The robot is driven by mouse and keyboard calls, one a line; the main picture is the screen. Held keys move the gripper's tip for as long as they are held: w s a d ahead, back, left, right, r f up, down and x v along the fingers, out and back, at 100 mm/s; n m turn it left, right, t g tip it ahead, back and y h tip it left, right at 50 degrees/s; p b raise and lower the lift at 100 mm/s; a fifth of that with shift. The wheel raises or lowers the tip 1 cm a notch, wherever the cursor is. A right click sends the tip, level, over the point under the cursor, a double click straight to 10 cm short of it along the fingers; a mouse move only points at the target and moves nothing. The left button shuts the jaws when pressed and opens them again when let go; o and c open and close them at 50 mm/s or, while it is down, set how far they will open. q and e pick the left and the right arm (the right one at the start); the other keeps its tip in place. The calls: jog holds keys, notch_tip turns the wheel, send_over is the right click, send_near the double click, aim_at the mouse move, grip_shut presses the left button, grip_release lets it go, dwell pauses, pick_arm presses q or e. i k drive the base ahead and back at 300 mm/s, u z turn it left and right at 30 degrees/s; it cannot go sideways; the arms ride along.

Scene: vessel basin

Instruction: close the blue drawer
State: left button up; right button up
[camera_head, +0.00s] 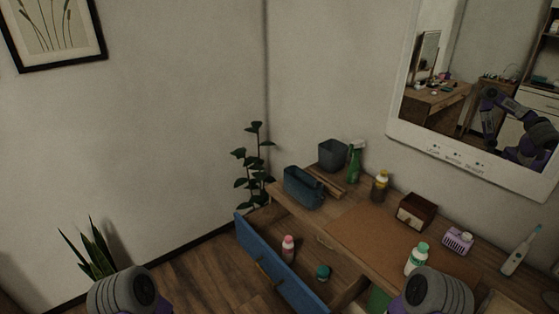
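The blue drawer (262,256) is pulled out from the left part of the wooden dresser. Its blue front panel has a small wooden-coloured handle at the middle. Inside the drawer stand a pink-capped bottle (288,249) and a small dark green item (323,272). Two grey rounded parts of my own arms show at the bottom edge, one left of the drawer and one right of it. The fingers of both grippers are not visible. Neither arm part appears to touch the drawer front.
On the wooden dresser (345,222) stand a blue-grey bin (303,187), a dark grey box (332,155), a green spray bottle (354,162), a brown bottle (380,186), a wooden box (416,211) and a white bottle (417,259). Plants stand at the left and in the corner. The floor before the drawer is clear.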

aim_at(261, 233)
jog(key=k, duration=0.85)
jog(key=z, duration=0.95)
jog(key=i, duration=0.95)
jog(key=u, duration=0.7)
jog(key=i, duration=0.4)
jog(key=u, duration=0.4)
